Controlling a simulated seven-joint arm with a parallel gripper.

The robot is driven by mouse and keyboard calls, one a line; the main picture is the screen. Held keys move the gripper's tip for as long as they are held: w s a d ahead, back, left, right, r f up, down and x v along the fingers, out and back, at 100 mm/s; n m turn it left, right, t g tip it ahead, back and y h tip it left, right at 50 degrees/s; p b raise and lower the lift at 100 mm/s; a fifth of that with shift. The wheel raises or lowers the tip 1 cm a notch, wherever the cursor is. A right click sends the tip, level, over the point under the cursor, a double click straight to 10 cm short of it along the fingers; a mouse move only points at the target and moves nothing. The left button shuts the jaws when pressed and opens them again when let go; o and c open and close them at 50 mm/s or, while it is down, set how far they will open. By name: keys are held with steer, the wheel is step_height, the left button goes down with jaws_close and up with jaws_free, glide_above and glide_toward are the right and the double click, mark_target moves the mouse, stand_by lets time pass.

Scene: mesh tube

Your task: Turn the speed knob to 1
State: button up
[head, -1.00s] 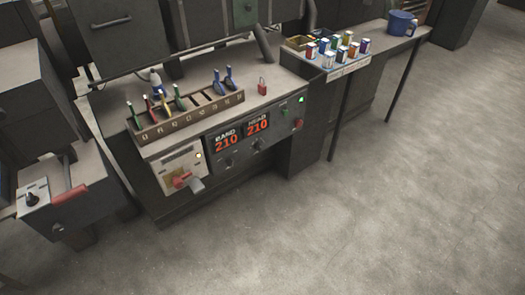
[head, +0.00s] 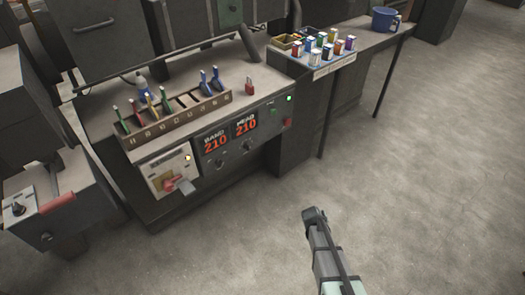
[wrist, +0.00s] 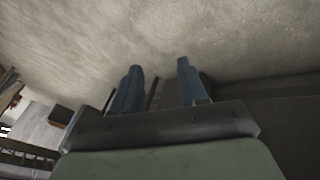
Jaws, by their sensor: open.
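I cannot read a speed label on any knob. The front panel (head: 262,135) carries small dark knobs under two red displays that both read 210. One knob (head: 220,162) is under the left display and another (head: 247,145) under the right. A dark knob (head: 18,208) also sits on a light plate on the left machine, with another (head: 47,238) on that machine's front. My gripper (head: 314,213) is over the floor, right of and in front of the panel, apart from every knob. In the wrist view my gripper (wrist: 158,82) is open and empty, with two blue-grey fingers spread.
A red and grey switch (head: 178,184) sticks out at the panel's left. A rack (head: 180,120) of coloured-handled tools and a red padlock (head: 249,87) are on the bench. The floor ahead is clear.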

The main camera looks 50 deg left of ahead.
steer(key=w+a+r+n+t+y, duration=0.1)
steer(key=w+a+r+y, duration=0.15)
steer(key=a, duration=0.45)
steer(key=w+a+r+n+t+y, duration=0.1)
steer(key=w+a+r+y, duration=0.1)
steer(key=w+a+y, duration=0.3)
steer(key=n+g+y, duration=0.4)
steer(key=g+y, duration=0.4)
steer(key=y, duration=0.1)
glide_toward(250, 148)
steer(key=a, duration=0.8)
steer(key=shift+s+a, duration=0.1)
steer(key=shift+a, duration=0.1)
steer(key=shift+c, duration=0.2)
jaws_close()
